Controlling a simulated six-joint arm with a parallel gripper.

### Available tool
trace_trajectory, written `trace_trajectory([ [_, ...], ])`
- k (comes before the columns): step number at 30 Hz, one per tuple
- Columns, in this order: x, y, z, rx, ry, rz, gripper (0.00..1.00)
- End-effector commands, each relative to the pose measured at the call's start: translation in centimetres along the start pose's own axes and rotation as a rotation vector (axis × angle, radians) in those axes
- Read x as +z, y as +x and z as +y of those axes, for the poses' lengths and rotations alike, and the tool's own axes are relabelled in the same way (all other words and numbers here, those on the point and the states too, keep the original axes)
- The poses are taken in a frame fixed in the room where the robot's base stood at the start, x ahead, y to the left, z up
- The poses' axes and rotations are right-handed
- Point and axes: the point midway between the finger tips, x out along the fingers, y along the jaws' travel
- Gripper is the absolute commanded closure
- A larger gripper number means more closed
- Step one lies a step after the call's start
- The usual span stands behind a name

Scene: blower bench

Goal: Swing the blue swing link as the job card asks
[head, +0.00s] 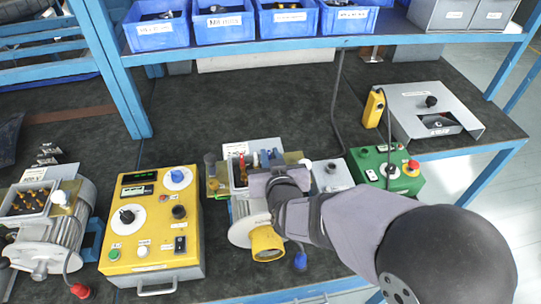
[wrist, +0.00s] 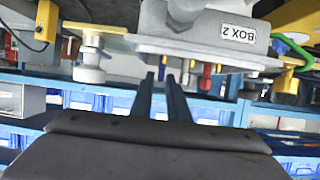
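Small blue parts (head: 266,158) stand on the terminal box of the middle motor in the head view, beside a red-brown part. I take one of them to be the blue swing link, but they are too small to be sure. My gripper (head: 262,181) is over the front of this box, just below the blue parts. Contact with the link cannot be told.
A yellow control box (head: 152,225) stands left of the motor, and another motor (head: 45,225) is at far left. A green box (head: 385,170) and a grey stand (head: 430,110) are at right. Blue bins (head: 222,28) line the shelf. The mat behind is mostly clear.

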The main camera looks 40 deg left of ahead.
Motion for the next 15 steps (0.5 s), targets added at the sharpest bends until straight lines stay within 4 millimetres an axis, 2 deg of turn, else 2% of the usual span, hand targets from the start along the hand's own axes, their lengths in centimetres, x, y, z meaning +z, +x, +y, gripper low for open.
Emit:
trace_trajectory([
  [7, 0.0, -1.3, 0.0, -0.001, -0.001, 0.001, 0.85],
  [15, 0.0, -4.5, -0.1, -0.002, 0.0, 0.003, 0.85],
])
